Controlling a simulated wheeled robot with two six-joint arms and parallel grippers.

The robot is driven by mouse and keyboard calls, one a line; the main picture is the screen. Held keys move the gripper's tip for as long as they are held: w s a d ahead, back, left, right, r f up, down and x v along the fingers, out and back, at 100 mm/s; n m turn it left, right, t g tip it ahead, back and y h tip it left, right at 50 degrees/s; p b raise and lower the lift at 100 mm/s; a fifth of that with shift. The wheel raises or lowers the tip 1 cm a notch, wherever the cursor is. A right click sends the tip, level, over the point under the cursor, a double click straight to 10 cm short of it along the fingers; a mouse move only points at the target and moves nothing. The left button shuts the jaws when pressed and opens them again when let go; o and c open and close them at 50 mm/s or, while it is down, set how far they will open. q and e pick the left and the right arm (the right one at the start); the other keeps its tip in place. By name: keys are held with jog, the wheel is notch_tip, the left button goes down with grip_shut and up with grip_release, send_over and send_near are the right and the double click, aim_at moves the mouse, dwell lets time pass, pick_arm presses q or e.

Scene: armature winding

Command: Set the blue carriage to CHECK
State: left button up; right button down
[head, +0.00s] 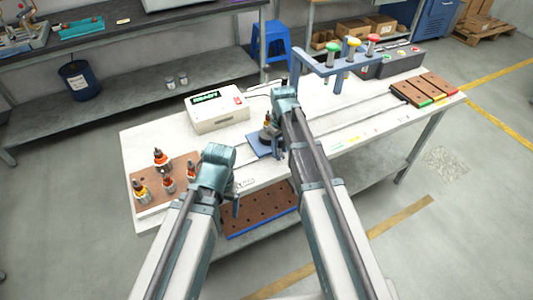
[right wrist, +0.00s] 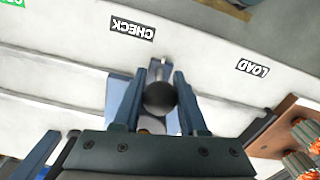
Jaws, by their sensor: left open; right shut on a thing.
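The blue carriage (head: 259,147) sits on the rails of the white table, left of my right arm in the head view. In the right wrist view its blue plate (right wrist: 117,92) is beside the CHECK label (right wrist: 132,28), slightly toward the LOAD label (right wrist: 253,67). My right gripper (right wrist: 159,85) is shut on the dark round knob (right wrist: 160,99) standing on the carriage. In the head view my right arm hides part of the carriage and the CHECK label. My left gripper (head: 236,205) is open and empty near the table's front edge.
A brown board (head: 148,202) with several armatures stands at the left. A white box with a green display (head: 217,110) is behind the carriage. The rails right of the carriage look clear.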

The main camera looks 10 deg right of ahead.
jog(key=shift+w+d, duration=0.25)
jog(key=shift+d, duration=0.55)
jog(key=shift+w+d, duration=0.3)
jog(key=shift+d, duration=0.5)
jog(key=shift+w+d, duration=0.25)
jog(key=shift+d, duration=0.55)
jog(key=c, duration=0.5)
grip_release()
jog(key=shift+c, duration=0.2)
notch_tip(320, 180, up, 14)
jog(key=p, duration=1.3)
jog(key=shift+p, duration=0.4)
jog(key=shift+f, duration=0.15)
